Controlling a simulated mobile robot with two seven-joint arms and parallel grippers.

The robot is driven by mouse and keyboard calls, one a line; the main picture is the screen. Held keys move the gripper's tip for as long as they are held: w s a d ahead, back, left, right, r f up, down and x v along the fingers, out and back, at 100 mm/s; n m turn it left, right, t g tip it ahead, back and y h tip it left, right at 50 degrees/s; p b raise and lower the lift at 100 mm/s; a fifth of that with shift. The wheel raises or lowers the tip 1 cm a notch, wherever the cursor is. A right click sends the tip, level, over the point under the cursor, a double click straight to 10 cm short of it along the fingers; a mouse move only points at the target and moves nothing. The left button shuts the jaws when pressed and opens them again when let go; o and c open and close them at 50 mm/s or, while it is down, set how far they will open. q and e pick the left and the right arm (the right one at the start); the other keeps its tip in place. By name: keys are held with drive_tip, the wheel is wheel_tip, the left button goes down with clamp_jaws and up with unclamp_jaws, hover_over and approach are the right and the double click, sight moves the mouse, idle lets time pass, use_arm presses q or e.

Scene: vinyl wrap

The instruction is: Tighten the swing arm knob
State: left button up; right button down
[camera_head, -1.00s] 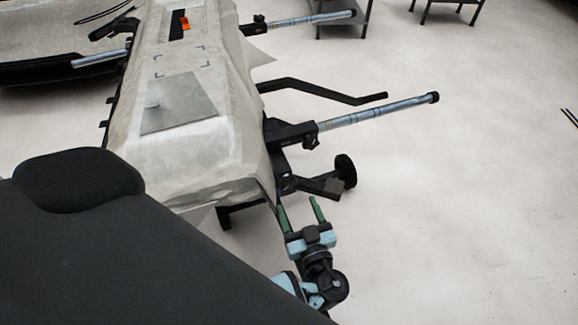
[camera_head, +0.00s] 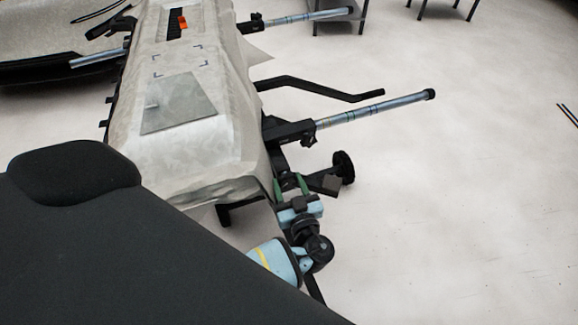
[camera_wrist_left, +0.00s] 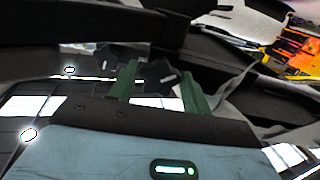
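My left gripper (camera_head: 290,184) is at the near right corner of the covered bench, its two green fingers apart. It also shows in the left wrist view (camera_wrist_left: 161,78). A small dark round part (camera_head: 288,182), perhaps the swing arm knob, lies between or just behind its fingertips, largely hidden. In the left wrist view a dark lobed shape (camera_wrist_left: 162,74) shows between the fingers; I cannot tell if they touch it. A larger black round knob (camera_head: 344,167) sits at the end of a short black arm, right of the gripper. My right gripper is not in view.
The covered bench (camera_head: 195,155) stands left of the gripper. A silver bar with a black cap (camera_head: 375,110) and a bent black lever (camera_head: 320,88) stick out to the right.

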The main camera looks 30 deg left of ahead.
use_arm(q)
drive_tip(key=c, duration=0.5)
